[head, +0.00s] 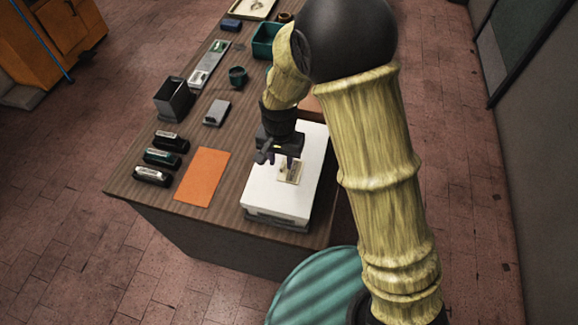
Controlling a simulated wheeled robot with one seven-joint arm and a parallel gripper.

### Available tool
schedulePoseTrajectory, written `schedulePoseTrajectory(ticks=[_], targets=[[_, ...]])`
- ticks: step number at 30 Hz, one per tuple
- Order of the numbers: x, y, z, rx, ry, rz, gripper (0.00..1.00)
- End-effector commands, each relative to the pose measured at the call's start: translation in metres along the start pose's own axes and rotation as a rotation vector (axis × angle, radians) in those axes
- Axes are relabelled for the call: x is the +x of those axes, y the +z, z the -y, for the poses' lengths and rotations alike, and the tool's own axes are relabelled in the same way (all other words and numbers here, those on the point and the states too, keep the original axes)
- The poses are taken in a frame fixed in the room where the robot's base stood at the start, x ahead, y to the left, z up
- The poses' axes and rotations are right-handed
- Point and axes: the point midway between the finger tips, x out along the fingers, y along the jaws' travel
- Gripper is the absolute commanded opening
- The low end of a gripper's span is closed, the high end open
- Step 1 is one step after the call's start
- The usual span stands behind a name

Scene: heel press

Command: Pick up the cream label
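The cream label (289,172) is a small pale rectangle with faint marks, lying on top of the white slab (276,203) at the table's near right corner. My gripper (277,160) points down over the slab, at the label's far edge in the picture. Its two dark fingers stand apart, with a gap between them. The right finger overlaps part of the label in the picture. I cannot tell how high the fingertips are above it, or whether they touch it. My wrist and arm hide the slab's far part.
Left of the slab lies an orange sheet (202,177). Several dark stamp-like blocks (152,176) stand at the left edge. A grey open box (174,99), a small grey block (216,113), a dark green cup (238,76) and a green bin (265,41) stand farther back.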

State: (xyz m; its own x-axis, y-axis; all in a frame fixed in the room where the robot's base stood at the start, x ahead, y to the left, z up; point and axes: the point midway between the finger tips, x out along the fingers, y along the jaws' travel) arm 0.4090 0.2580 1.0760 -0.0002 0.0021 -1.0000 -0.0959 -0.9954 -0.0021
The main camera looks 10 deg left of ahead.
Motion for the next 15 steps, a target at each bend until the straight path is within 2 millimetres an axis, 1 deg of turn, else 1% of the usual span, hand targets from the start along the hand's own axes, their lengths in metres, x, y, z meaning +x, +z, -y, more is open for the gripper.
schedulePoseTrajectory(ticks=[3, 6, 9, 15], targets=[[0.014, 0.002, -0.001, 0.001, 0.003, 0.003, 0.33], [0.023, 0.002, -0.001, 0.000, 0.001, 0.002, 0.33], [0.028, 0.002, 0.000, 0.000, 0.000, 0.000, 0.33], [0.028, 0.002, 0.000, 0.000, 0.000, -0.001, 0.33]])
